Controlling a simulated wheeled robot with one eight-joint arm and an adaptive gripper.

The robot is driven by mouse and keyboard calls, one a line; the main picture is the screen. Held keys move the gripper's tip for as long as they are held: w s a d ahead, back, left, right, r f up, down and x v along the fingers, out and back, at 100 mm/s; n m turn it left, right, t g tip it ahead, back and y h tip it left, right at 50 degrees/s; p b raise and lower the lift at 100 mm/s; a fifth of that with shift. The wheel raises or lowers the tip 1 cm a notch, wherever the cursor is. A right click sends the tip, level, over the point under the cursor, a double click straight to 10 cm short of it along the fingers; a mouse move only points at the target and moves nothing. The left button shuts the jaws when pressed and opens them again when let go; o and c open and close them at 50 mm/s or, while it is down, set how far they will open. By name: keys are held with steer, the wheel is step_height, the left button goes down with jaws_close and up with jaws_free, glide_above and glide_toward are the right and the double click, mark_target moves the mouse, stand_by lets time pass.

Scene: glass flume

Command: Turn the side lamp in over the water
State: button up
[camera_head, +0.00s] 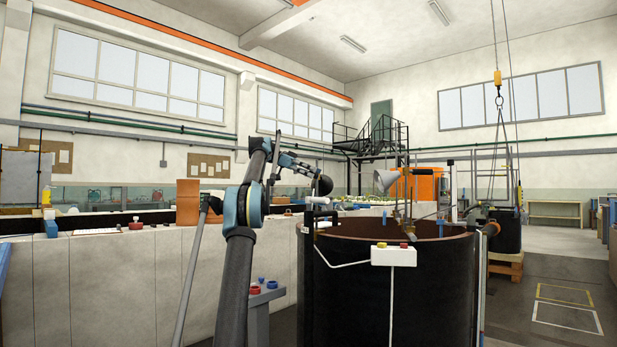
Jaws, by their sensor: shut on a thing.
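A round black tank (340,290) with a reddish inner wall stands in front of me at centre right. A dark, rounded lamp head (325,186), which looks like the side lamp, sits above the tank's left rim. My arm reaches up and over from the lower left. My gripper (314,176) is at this dark head and shut on it; the fingers are small and partly hidden. The water surface is hidden behind the near wall.
A white control box (394,256) with red and yellow buttons hangs on the tank's front. A long pale wall (120,275) runs along the left. Hoist cables with a hook (499,90) hang at the right. Open floor (550,300) lies at the lower right.

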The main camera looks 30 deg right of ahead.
steer(key=shift+w+r, duration=0.15)
steer(key=shift+w, duration=0.05)
steer(key=o, duration=1.3)
steer(key=shift+c, duration=0.2)
steer(key=shift+s, duration=0.1)
steer(key=a+f+n+t, duration=0.45)
steer(key=a+n, duration=0.25)
steer(key=a, duration=0.7)
steer(key=s+a+f+n+t+y, duration=0.1)
steer(key=s+a+f+n+t, duration=0.1)
steer(key=s+a+f+n, duration=0.35)
steer(key=s+a+f+n+t+y, duration=0.1)
steer(key=s+a+f+n+y, duration=0.15)
steer(key=a+f, duration=0.65)
steer(key=s+a+f+n+t+y, duration=0.1)
steer(key=s+a+f+n, duration=0.3)
steer(key=s+a+f, duration=0.4)
steer(key=s+a+f+n+t+y, duration=0.2)
steer(key=s+a+f+n, duration=0.2)
steer(key=s+a+f, duration=0.5)
steer(key=s+a+f+n+t+y, duration=0.1)
steer(key=s+a+f+n, duration=0.3)
steer(key=f, duration=1.7)
steer(key=s+a+y, duration=0.1)
steer(key=s+a, duration=0.3)
steer(key=a, duration=0.2)
steer(key=shift+s+a+n+y, duration=0.3)
steer(key=shift+s+a+y, duration=0.05)
